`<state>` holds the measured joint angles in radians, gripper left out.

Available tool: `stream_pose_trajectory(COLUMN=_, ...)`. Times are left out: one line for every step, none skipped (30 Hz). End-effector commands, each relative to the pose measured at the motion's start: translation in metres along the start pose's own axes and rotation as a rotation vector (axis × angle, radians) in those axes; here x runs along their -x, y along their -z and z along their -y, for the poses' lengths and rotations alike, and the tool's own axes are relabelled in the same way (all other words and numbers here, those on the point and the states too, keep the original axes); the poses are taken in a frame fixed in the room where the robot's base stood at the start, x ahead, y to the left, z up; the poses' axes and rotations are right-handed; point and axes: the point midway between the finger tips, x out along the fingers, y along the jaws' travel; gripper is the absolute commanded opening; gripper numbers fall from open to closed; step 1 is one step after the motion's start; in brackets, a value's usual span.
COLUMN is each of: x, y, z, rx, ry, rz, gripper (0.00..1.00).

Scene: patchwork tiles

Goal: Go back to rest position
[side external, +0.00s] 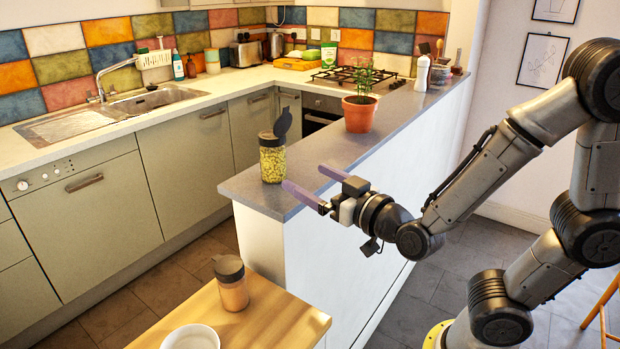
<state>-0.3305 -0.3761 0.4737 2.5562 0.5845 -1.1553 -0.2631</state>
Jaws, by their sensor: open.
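My gripper (318,186) is open and empty, with its two purple fingers apart and pointing left over the near end of the grey counter ledge (257,196). A glass jar (272,163) of yellow-green contents stands upright on that ledge, just left of the fingertips.
A potted plant (359,114) stands further back on the ledge, with a white bottle (422,73) beyond. A wooden table (270,326) at the front holds a dark-lidded jar (232,284) and a white bowl (190,338). The space above the table is clear.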

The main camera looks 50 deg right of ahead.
Motion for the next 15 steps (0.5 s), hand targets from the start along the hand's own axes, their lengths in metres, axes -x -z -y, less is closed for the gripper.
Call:
stream_pose_trajectory(x=0.0, y=0.0, z=0.0, rx=0.0, ry=0.0, rz=0.0, gripper=0.98)
stream_pose_trajectory(x=0.0, y=0.0, z=0.0, rx=0.0, ry=0.0, rz=0.0, gripper=0.98)
stream_pose_trajectory(x=0.0, y=0.0, z=0.0, rx=0.0, ry=-0.001, rz=0.0, gripper=0.98)
stream_pose_trajectory(x=0.0, y=0.0, z=-0.001, rx=0.0, ry=-0.003, rz=0.0, gripper=0.98)
stream_pose_trajectory(x=-0.001, y=0.001, z=-0.003, rx=-0.001, ry=-0.008, rz=-0.002, gripper=0.98)
stream_pose_trajectory(x=-0.001, y=0.004, z=-0.007, rx=-0.006, ry=-0.02, rz=-0.01, gripper=0.98)
stream_pose_trajectory(x=-0.001, y=0.009, z=-0.011, rx=-0.013, ry=-0.031, rz=-0.024, gripper=0.98)
stream_pose_trajectory(x=-0.001, y=0.017, z=-0.015, rx=-0.023, ry=-0.041, rz=-0.041, gripper=0.98)
stream_pose_trajectory(x=-0.001, y=0.029, z=-0.021, rx=-0.036, ry=-0.054, rz=-0.07, gripper=0.98)
stream_pose_trajectory(x=0.0, y=0.04, z=-0.025, rx=-0.048, ry=-0.06, rz=-0.096, gripper=0.98)
stream_pose_trajectory(x=0.001, y=0.055, z=-0.028, rx=-0.064, ry=-0.059, rz=-0.118, gripper=0.98)
stream_pose_trajectory(x=0.001, y=0.061, z=-0.028, rx=-0.076, ry=-0.043, rz=-0.11, gripper=0.98)
stream_pose_trajectory(x=0.001, y=0.065, z=-0.027, rx=-0.084, ry=-0.03, rz=-0.1, gripper=0.98)
stream_pose_trajectory(x=0.002, y=0.068, z=-0.026, rx=-0.091, ry=-0.014, rz=-0.088, gripper=0.98)
stream_pose_trajectory(x=0.003, y=0.071, z=-0.024, rx=-0.099, ry=0.006, rz=-0.067, gripper=0.98)
